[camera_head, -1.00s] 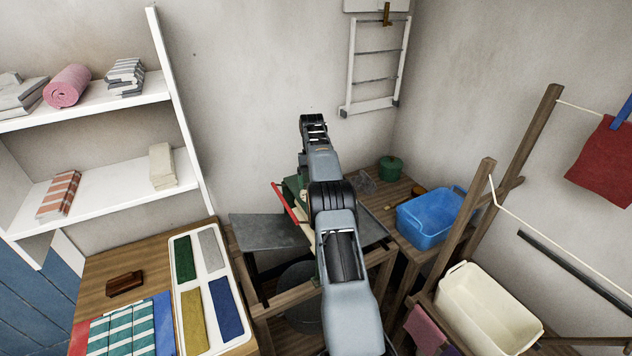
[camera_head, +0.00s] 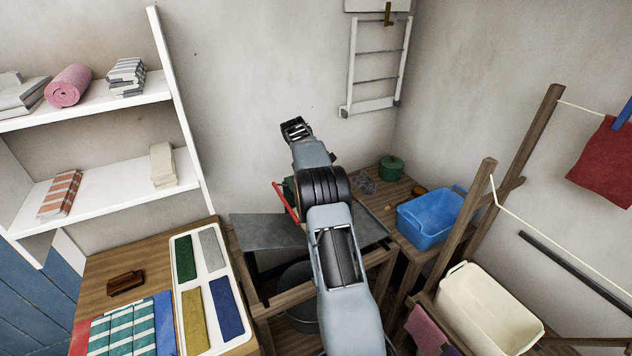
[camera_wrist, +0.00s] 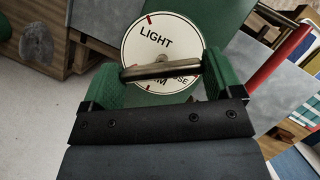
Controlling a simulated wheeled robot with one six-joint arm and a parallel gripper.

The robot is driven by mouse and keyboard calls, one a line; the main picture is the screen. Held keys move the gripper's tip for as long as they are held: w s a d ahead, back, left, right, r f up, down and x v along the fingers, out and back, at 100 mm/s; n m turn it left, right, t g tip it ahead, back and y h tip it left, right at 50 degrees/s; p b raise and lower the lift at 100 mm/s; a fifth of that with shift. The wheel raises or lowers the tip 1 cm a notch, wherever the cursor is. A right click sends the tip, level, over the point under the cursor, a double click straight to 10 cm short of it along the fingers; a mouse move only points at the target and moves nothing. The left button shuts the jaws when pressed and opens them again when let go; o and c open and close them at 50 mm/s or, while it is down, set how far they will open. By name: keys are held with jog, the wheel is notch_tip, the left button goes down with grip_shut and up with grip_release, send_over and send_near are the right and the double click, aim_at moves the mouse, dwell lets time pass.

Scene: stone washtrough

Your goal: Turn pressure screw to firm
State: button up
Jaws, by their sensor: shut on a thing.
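The pressure screw's tan crossbar (camera_wrist: 160,72) lies nearly level across a round white dial (camera_wrist: 140,50) in the wrist view. My gripper (camera_wrist: 162,69) is shut on the bar, with a green finger at each end. The word LIGHT reads clearly on the upper dial. A red mark sits at the dial's top edge. The dial is on a green body (camera_wrist: 215,15). In the head view my arm hides the gripper and dial.
A red lever (camera_head: 286,203) sticks out left of the green machine, also visible in the wrist view (camera_wrist: 282,64). A grey sheet (camera_head: 262,232) lies beside it. A blue basin (camera_head: 428,218) and green pot (camera_head: 391,168) stand to the right, a tray of colour strips (camera_head: 216,318) at left.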

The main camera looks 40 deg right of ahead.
jog(key=n, duration=0.2)
jog(key=n+t+h, duration=0.1)
jog(key=n, duration=0.2)
jog(key=shift+a+n+t, duration=0.1)
jog(key=shift+n+t, duration=0.2)
jog(key=n, duration=0.2)
jog(key=n+t+h, duration=0.1)
jog(key=n, duration=0.1)
jog(key=shift+s+n+t, duration=0.1)
jog(key=shift+n+t, duration=0.2)
jog(key=shift+n, duration=0.4)
jog(key=o, duration=0.7)
jog(key=shift+o, duration=0.2)
jog(key=s+b+v, duration=0.1)
jog(key=v, duration=1.2)
jog(key=shift+w+a+r+b, duration=0.3)
jog(key=shift+w+r+b, duration=0.05)
jog(key=shift+b, duration=0.05)
